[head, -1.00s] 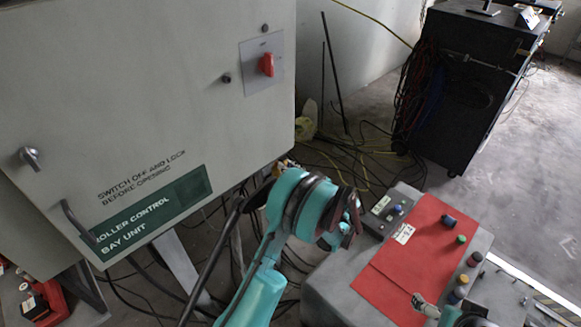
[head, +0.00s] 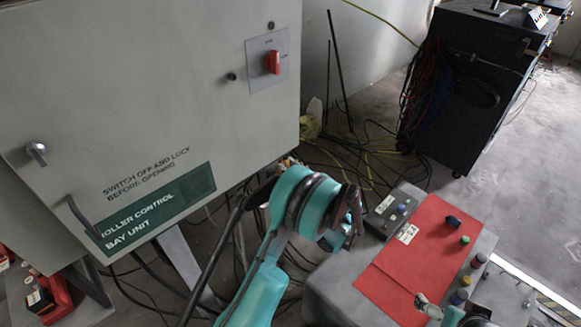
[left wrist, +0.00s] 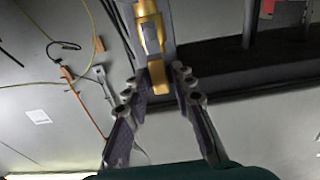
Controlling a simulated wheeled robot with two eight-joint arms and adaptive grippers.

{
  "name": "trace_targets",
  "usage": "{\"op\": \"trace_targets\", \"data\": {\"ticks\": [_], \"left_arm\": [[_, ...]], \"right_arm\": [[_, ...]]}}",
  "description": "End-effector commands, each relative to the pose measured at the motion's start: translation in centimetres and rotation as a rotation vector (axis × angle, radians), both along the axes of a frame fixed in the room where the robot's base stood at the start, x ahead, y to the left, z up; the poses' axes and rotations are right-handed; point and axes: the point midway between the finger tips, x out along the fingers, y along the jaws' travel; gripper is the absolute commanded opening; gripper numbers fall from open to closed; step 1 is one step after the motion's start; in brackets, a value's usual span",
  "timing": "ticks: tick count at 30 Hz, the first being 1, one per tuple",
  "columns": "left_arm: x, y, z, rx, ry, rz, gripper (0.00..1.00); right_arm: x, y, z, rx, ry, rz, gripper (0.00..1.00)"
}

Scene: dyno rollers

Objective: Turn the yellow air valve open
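In the left wrist view the yellow-gold valve (left wrist: 158,78) stands near the top middle, with a narrow yellow part pointing down the picture. My left gripper (left wrist: 148,45) reaches up from below, with grey and dark finger links on both sides of the valve. I cannot tell whether the fingers touch it. In the head view my teal left arm reaches up past the cabinet's right edge and hides most of its gripper (head: 350,228) and the valve. A small silver and teal part at the bottom right seems to be my right gripper (head: 428,308); its fingers are unclear.
A grey control cabinet (head: 130,90) with a red switch (head: 272,62) fills the left. A grey bench with a red panel (head: 415,265) and several coloured knobs stands right of my arm. Loose cables cover the floor behind. A black cabinet (head: 465,100) stands further back.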

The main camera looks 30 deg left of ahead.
Motion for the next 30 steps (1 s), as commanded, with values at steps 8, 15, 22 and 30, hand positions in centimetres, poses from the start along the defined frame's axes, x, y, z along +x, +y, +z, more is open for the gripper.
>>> {"op": "trace_targets", "data": {"ticks": [8,15,22,30], "left_arm": [[0.0,0.0,0.1,0.003,0.001,-0.001,0.37],[-0.6,-2.1,0.1,0.003,0.001,-0.005,0.37],[-2.2,-6.9,0.1,0.003,0.001,-0.006,0.37],[-3.7,-10.8,0.0,0.002,0.0,-0.003,0.37]], "right_arm": [[0.0,0.0,0.0,0.0,0.0,0.0,1.0],[0.0,0.0,0.0,0.0,0.0,0.0,1.0],[0.0,0.0,0.0,0.0,0.0,0.0,1.0],[0.0,0.0,0.0,0.0,0.0,0.0,1.0]]}}
